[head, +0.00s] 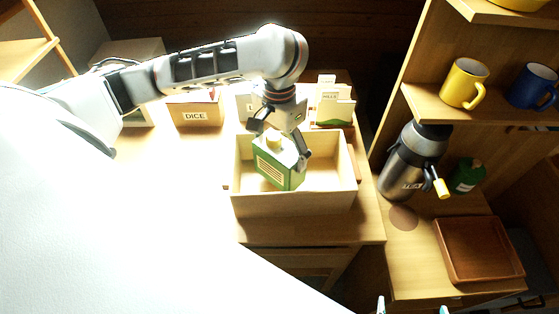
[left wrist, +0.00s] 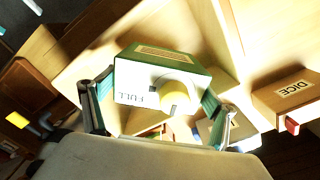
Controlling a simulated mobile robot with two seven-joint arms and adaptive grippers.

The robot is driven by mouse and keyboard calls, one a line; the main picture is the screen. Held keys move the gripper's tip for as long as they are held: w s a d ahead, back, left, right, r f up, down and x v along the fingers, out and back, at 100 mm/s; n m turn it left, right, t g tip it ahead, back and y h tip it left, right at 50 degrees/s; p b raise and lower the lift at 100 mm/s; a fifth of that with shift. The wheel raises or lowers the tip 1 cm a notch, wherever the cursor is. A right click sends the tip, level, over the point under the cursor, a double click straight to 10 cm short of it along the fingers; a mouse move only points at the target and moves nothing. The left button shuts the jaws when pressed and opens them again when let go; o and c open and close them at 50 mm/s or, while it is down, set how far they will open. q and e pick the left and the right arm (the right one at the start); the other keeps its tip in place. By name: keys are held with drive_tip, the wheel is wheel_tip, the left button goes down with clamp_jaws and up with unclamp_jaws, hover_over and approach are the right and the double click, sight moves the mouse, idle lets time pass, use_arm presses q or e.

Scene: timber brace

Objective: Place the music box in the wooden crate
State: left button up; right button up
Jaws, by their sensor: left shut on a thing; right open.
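The music box (head: 278,162) is a green box with a white top and a yellow knob. My left gripper (head: 282,145) is shut on it from above, with one finger on each side. In the left wrist view the music box (left wrist: 165,75) sits slightly tilted between the fingers, its lettered white face and knob toward the camera. The open wooden crate (head: 295,203) is below it. The box is over the crate's opening; whether it touches the floor I cannot tell. My right gripper (head: 412,308) shows only its two spread fingertips at the bottom edge, empty.
A DICE box (head: 195,114) and a green-and-white box (head: 334,103) stand behind the crate. At right are a steel flask (head: 410,165), a dark green bottle (head: 466,176), a brown tray (head: 475,250) and a shelf with yellow (head: 464,82) and blue (head: 533,86) mugs.

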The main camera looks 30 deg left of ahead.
use_arm(q)
wheel_tip(320, 180, down, 4)
drive_tip(key=shift+r+b, duration=0.15)
drive_tip(key=shift+b, duration=0.55)
drive_tip(key=shift+r, duration=0.1)
drive_tip(key=o, duration=1.2)
drive_tip(key=shift+c, duration=0.2)
